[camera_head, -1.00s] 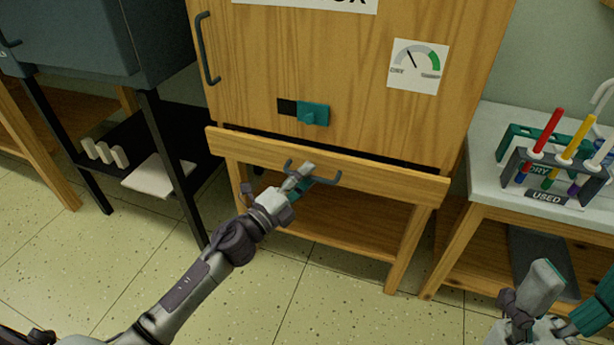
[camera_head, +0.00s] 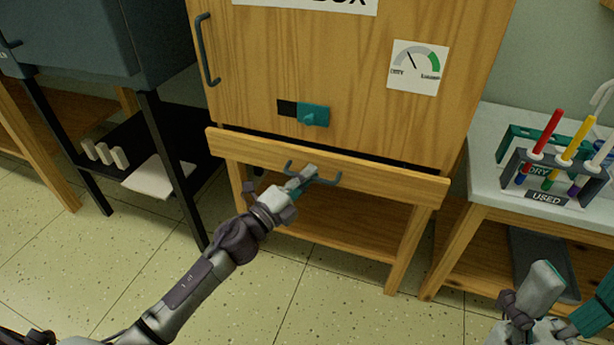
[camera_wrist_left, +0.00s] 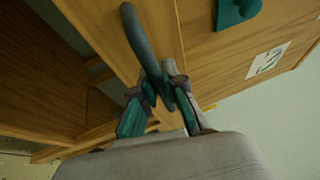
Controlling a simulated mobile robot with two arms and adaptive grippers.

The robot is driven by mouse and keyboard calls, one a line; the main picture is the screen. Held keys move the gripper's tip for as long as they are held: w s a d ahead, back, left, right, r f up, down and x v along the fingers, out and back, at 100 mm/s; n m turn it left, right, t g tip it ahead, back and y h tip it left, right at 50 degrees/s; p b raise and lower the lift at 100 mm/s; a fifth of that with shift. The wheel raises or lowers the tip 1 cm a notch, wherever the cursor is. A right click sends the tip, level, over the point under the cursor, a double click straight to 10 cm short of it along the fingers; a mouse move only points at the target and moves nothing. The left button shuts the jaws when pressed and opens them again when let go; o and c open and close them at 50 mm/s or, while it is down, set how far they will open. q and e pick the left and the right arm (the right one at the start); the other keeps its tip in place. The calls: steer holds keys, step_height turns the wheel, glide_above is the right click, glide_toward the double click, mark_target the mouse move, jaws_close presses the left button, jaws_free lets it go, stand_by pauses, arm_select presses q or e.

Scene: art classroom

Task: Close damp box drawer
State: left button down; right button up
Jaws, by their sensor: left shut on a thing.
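The damp box (camera_head: 345,75) is a wooden cabinet with a drawer below its door. The drawer front (camera_head: 400,185) stands slightly out, with a dark gap above it. A dark grey bar handle (camera_head: 328,181) is on the drawer front.
A teal latch (camera_head: 313,115) and a dial card (camera_head: 418,67) are on the door. A black-legged stand (camera_head: 160,130) is at left. A side table (camera_head: 485,185) with a rack of coloured tools (camera_head: 555,170) is at right. The floor (camera_head: 130,250) in front is clear.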

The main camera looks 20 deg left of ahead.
arm_select(q)
steer(key=w, duration=0.3)
steer(key=shift+w+r, duration=0.1)
steer(key=shift+w, duration=0.2)
steer(key=c, duration=1.2)
jaws_free()
steer(key=shift+w, duration=0.1)
steer(key=v, duration=1.2)
